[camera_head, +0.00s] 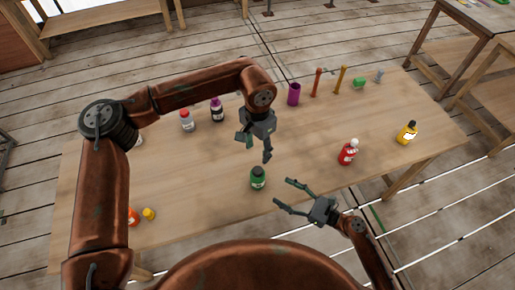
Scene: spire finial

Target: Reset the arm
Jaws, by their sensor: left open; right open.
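My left gripper (256,144) hangs above the middle of the wooden table (200,190), its fingers apart and empty. My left arm comes in from the left and bends over the table. My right gripper (284,195) is at the front edge of the table, its fingers spread toward the left with nothing between them. A green bottle (258,178) stands upright on the table below my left gripper and to the left of my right gripper's fingers, apart from both as far as I can tell.
A red bottle (348,152) and a yellow bottle (406,132) stand to the right. A purple cup (294,94), two slim upright items and a green item (359,83) line the back. Red-capped (187,121) and dark purple (217,110) bottles stand back left; orange (134,217) and yellow (149,214) items sit front left.

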